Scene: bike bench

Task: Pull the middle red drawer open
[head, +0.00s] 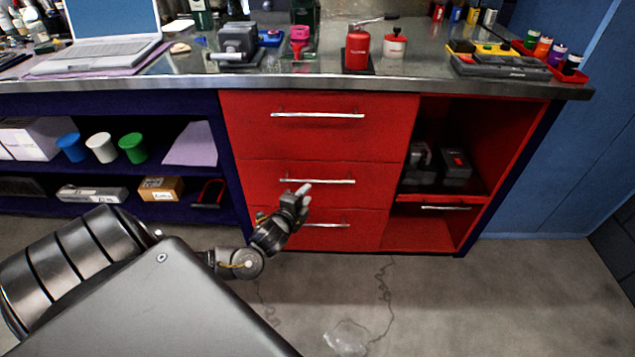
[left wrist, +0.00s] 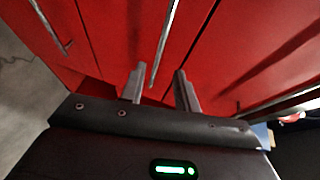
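The middle red drawer (head: 262,177) is shut in the bench's red drawer block, between a top and a bottom drawer that are also shut. Its silver bar handle (head: 335,181) runs level across its front. My left gripper (head: 303,189) is at the left part of this handle. In the left wrist view the two fingers (left wrist: 160,85) are open and apart, with the end of the middle handle (left wrist: 165,45) showing between them. I cannot tell whether the fingers touch it. My right gripper is not in view.
The top drawer handle (head: 318,115) and bottom drawer handle (head: 326,225) lie above and below. The metal worktop (head: 190,82) overhangs the drawers. Open shelves with cups and boxes are at left; an open red cubby (head: 480,130) is at right. The floor (head: 480,300) in front is mostly clear.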

